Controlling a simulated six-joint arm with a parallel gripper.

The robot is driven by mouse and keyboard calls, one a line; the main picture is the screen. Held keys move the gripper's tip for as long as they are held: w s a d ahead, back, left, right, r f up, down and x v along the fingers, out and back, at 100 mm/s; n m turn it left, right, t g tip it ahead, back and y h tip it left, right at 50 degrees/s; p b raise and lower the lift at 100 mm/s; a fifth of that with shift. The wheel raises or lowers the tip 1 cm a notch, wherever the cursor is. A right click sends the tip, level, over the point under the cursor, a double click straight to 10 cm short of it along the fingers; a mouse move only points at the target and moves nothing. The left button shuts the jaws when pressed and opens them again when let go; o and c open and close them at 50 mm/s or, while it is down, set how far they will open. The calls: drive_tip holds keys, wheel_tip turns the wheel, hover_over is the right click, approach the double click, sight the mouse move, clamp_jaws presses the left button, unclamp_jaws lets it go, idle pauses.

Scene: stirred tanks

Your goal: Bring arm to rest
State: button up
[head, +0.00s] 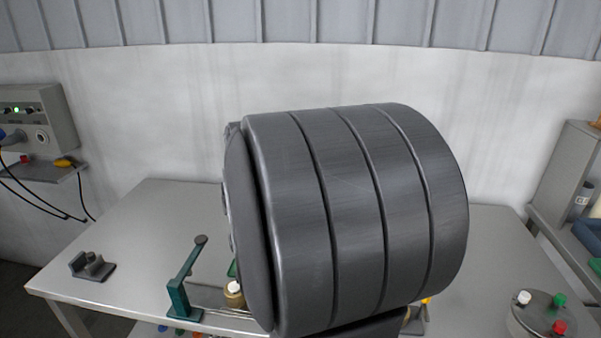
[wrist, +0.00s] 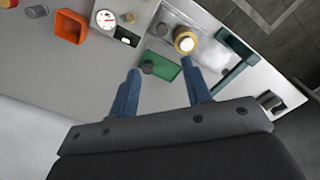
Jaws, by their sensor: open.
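My gripper (wrist: 160,68) shows in the wrist view with its two blue fingers spread apart and nothing held between them. The fingers point out over the grey bench (wrist: 95,95). A green tray or block (wrist: 164,66) with a dark round knob lies on the bench beyond the fingertips; I cannot tell the exact gap. In the head view a large dark grey ribbed part of my arm fills the middle and hides the gripper and much of the bench.
In the head view a teal lever stand (head: 186,285) stands beside a white-topped brass-coloured piece (head: 234,292). A dark bracket (head: 92,265) lies at left; a round tank lid (head: 541,315) is at right. The wrist view shows an orange bin (wrist: 70,27) and a dial gauge (wrist: 106,20).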

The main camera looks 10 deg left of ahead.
wheel_tip(320, 180, down, 17)
drive_tip(key=shift+f, duration=0.15)
drive_tip(key=shift+a, duration=0.25)
idle(1.8)
drive_tip(key=shift+d+r, duration=0.15)
drive_tip(key=shift+r, duration=0.15)
wheel_tip(320, 180, up, 17)
drive_tip(key=shift+d+f, duration=0.1)
drive_tip(key=shift+f, duration=0.1)
idle(0.3)
